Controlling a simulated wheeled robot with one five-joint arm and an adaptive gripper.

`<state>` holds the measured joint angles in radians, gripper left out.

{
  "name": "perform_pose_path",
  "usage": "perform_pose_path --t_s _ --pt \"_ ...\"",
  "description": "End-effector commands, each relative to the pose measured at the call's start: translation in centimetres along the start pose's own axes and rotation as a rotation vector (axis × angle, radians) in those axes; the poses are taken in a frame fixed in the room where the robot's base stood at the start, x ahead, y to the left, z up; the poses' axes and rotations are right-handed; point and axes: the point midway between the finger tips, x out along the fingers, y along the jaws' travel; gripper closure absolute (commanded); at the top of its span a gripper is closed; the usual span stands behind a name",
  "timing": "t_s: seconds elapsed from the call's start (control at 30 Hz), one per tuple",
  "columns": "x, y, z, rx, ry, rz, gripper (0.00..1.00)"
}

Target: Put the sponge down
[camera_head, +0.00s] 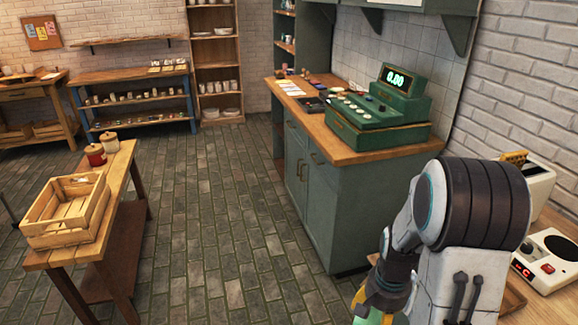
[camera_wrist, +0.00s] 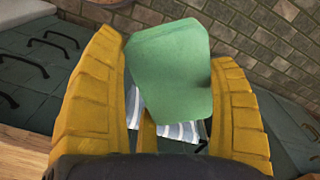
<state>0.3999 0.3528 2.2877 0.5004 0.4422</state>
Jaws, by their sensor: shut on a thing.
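The green sponge (camera_wrist: 170,70) is a flat block with rounded corners. In the wrist view it sits between the two yellow ribbed fingers of my gripper (camera_wrist: 165,90), which is shut on it. In the head view, my gripper (camera_head: 380,302) is at the lower right, mostly hidden behind my arm. A bit of green, likely the sponge (camera_head: 375,318), shows at the bottom edge of the picture. A striped pale thing (camera_wrist: 178,132) shows below the sponge in the wrist view; I cannot tell what it is.
A green counter (camera_head: 365,185) with a cash register (camera_head: 385,108) stands ahead. A device with a round plate (camera_head: 548,258) is at the right edge. A wooden crate (camera_head: 70,205) sits on a bench (camera_head: 120,180) at left. Open brick floor (camera_head: 220,220) lies between.

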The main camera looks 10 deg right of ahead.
Motion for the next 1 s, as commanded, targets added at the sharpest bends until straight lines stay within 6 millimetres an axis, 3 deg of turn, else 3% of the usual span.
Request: perform_pose_path --t_s 0.03,0.2,0.4,0.63,1.0 --pt "0.5 -2.2 0.0 -0.089 -0.002 0.001 0.33" --pt "2.0 -9.1 -0.4 -0.390 -0.001 0.000 0.33" --pt "3.2 -15.0 -0.8 -0.649 0.000 0.000 0.33" --pt "3.9 -18.3 -1.1 -0.797 0.000 0.000 0.33" --pt "4.1 -19.2 -1.1 -0.845 -0.001 0.000 0.33"
